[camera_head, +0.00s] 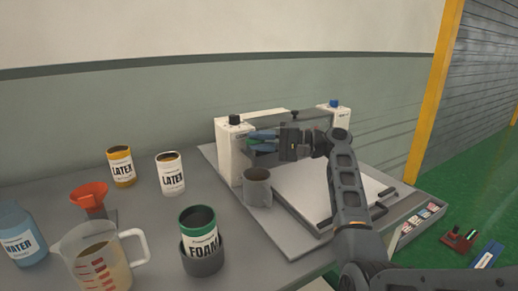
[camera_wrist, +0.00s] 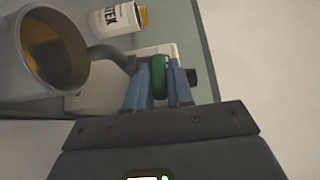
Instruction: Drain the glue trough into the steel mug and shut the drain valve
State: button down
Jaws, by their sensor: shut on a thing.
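The steel mug (camera_head: 257,192) stands upright at the front left corner of the white machine, below my gripper. In the wrist view the mug (camera_wrist: 22,48) shows its open mouth, with amber-brown colour inside; its fill level is unclear. A dark grey curved pipe (camera_wrist: 108,52) runs beside its rim towards the valve. My gripper (camera_head: 262,139) points left, its blue fingers shut on a green valve handle (camera_wrist: 159,76) between them. The glue trough is mostly hidden behind my gripper and the machine's left post (camera_head: 231,150). I cannot make out a stream of glue.
Two LATEX cans (camera_head: 121,167) (camera_head: 171,177), an orange funnel (camera_head: 90,195), a WATER bottle (camera_head: 20,240), a measuring jug (camera_head: 95,258) and a FOAM can (camera_head: 198,228) stand on the left of the table. A flat white bed (camera_head: 315,190) lies right of the mug.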

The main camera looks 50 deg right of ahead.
jog(key=shift+w+n+g+y+b, duration=0.15)
jog(key=shift+n+g+y+b, duration=0.15)
jog(key=shift+n+g+y, duration=0.25)
jog(key=shift+y, duration=0.35)
jog(key=c, duration=1.4)
grip_release()
jog(key=shift+o, duration=0.2)
jog(key=v, duration=0.7)
jog(key=shift+s+d+b, duration=0.25)
jog(key=shift+d+b, duration=0.1)
jog(key=shift+o, duration=0.4)
